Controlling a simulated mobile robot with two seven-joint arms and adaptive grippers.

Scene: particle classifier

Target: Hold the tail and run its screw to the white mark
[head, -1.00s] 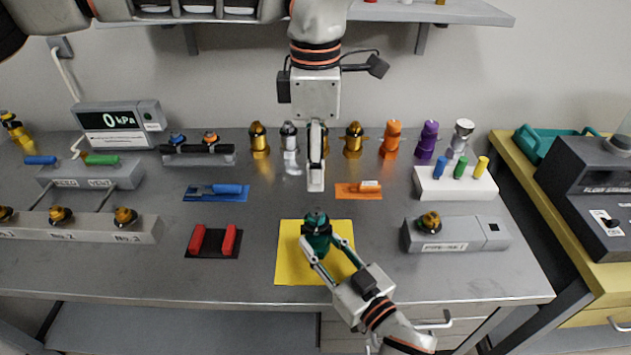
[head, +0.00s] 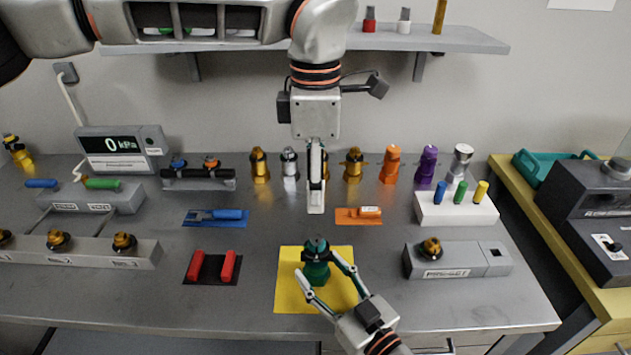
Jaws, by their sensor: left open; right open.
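A green fitting (head: 316,273) with a dark top stands upright on the yellow mat (head: 286,298). I take it for the tail, but no label confirms this. Its screw and any white mark are too small to make out. My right gripper (head: 318,264) comes in from the lower right. Its fingers are spread open, one on each side of the fitting; I cannot tell if either touches. My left gripper (head: 316,208) points down above the table behind the fitting, seen edge-on. It is open and holds nothing visible.
An orange mat with a tool (head: 345,216) and a blue mat with a tool (head: 205,216) lie behind. A black mat with red blocks (head: 211,281) lies left, a grey block (head: 470,261) right. A row of coloured fittings (head: 391,165) stands at the back.

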